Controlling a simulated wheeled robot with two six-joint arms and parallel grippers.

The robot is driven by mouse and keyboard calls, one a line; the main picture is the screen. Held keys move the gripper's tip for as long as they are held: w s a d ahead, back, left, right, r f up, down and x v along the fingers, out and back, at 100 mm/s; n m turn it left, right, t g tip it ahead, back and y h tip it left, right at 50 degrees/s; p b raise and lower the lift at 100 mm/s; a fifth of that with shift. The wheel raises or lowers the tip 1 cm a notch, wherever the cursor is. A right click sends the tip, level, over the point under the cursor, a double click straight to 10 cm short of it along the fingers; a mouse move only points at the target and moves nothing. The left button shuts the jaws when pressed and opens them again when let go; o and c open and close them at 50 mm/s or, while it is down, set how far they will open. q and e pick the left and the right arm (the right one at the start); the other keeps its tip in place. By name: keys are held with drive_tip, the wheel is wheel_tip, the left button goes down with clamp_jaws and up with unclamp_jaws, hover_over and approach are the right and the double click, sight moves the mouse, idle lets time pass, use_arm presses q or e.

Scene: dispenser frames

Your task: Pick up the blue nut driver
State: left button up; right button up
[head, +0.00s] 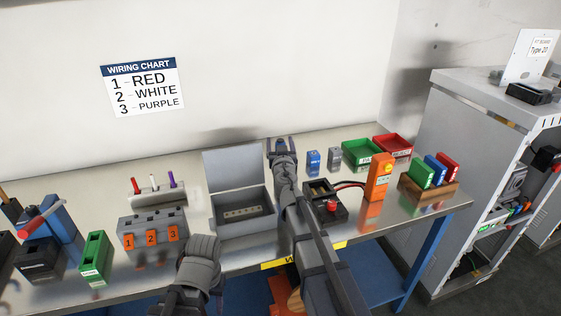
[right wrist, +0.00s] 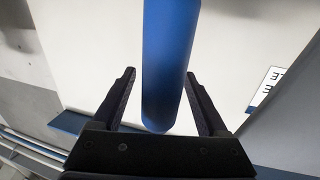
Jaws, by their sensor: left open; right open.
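The blue nut driver (right wrist: 168,60) shows in the right wrist view as a long blue cylinder with a rounded near end. It lies between the two spread fingers of my right gripper (right wrist: 166,100), with a gap visible on each side. Its far end runs out of the top of that view. In the head view my right gripper (head: 283,147) is over the back edge of the bench, right of the open grey box, and hides most of the driver. My left gripper (head: 180,296) is low at the front, its fingers hardly visible.
The open grey box (head: 262,224) stands left of my right arm. A small blue block (head: 313,161), a grey block (head: 334,158), green (head: 357,150) and red (head: 397,143) bins and an orange meter (head: 378,180) stand to the right. A numbered grey block (head: 140,224) stands left.

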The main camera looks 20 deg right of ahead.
drive_tip(key=shift+c, duration=0.3)
clamp_jaws()
idle(1.0)
